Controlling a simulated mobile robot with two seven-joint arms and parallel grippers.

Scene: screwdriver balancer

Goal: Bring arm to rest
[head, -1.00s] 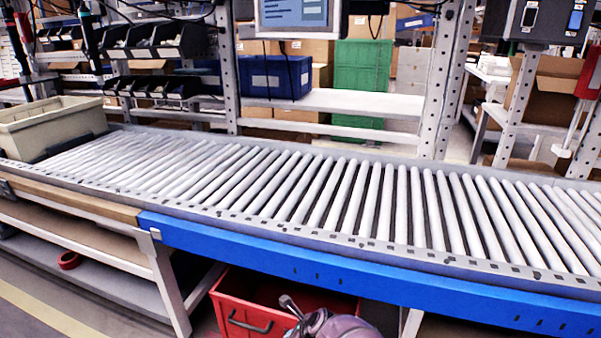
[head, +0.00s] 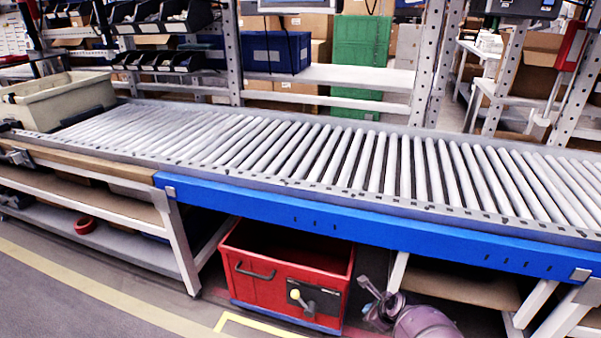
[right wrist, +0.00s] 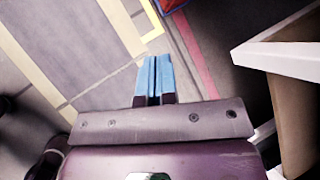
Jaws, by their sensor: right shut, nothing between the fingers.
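My right gripper (head: 366,290) shows low in the head view, below the conveyor's front edge and just right of the red crate. In the right wrist view its two blue fingertips (right wrist: 154,68) are pressed together with nothing between them, pointing toward the floor. The purple arm behind it is partly cut off by the lower edge of the head view. My left gripper is in neither view.
The roller conveyor (head: 300,155) with its blue front rail (head: 330,222) spans the scene. A red crate (head: 270,290) stands beneath it. A beige bin (head: 60,95) sits at the left end. White legs (head: 180,235) stand under the conveyor. Open floor (head: 60,265) lies at front left.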

